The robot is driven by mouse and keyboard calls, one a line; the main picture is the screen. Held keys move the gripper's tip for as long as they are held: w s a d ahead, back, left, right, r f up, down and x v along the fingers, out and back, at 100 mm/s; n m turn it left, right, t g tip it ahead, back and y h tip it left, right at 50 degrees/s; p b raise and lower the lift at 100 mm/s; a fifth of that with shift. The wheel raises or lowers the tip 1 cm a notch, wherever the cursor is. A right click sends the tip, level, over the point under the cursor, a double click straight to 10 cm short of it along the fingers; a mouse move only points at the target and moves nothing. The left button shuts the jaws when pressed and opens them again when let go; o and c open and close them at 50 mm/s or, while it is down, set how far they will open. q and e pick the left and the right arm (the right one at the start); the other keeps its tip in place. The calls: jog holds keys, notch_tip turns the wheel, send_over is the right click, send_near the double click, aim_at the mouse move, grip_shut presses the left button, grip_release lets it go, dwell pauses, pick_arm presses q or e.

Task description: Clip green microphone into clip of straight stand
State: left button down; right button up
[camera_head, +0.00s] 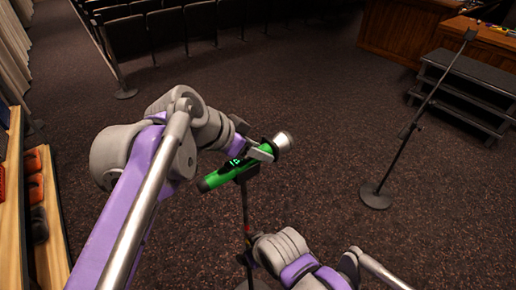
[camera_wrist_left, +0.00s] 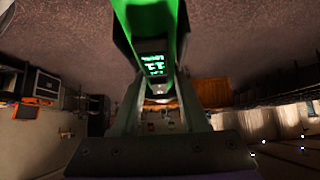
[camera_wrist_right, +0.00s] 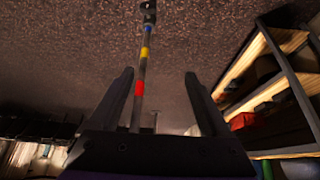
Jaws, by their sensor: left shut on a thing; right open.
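The green microphone (camera_head: 216,178), with a lit display and silver head, is tilted up to the right in the head view. My left gripper (camera_head: 262,152) is shut on it near the head; its green body also shows in the left wrist view (camera_wrist_left: 150,18). A thin stand (camera_head: 246,208) rises directly below the microphone. A dark part at its top lies against or just under the microphone; I cannot tell whether the microphone sits in the clip. My right gripper (camera_wrist_right: 160,85) is open, with the stand's pole (camera_wrist_right: 142,70), banded red, yellow and blue, showing between its fingers.
Another stand (camera_head: 408,130) with a round base is at the right, its pole slanting in the picture. Dark steps (camera_head: 465,85) are behind it. A wooden shelf (camera_head: 45,225) is at the left edge. Chairs (camera_head: 160,30) line the back. Carpet between is clear.

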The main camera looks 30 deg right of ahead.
pick_arm(q)
grip_release()
dwell(0.6)
jog(key=shift+r, duration=0.1)
dwell(0.3)
jog(key=shift+r+p, duration=1.5)
jog(key=shift+r, duration=0.85)
jog(key=shift+r+p, duration=0.5)
jog(key=shift+r, duration=0.65)
jog(key=shift+w, duration=0.1)
pick_arm(e)
jog(key=w+r, duration=0.3)
jog(key=r, duration=0.3)
jog(key=shift+w+t, duration=0.15)
jog(key=shift+t, duration=0.25)
pick_arm(q)
jog(key=shift+a+f, duration=0.1)
jog(key=shift+f, duration=0.05)
pick_arm(e)
jog(key=shift+a, duration=0.15)
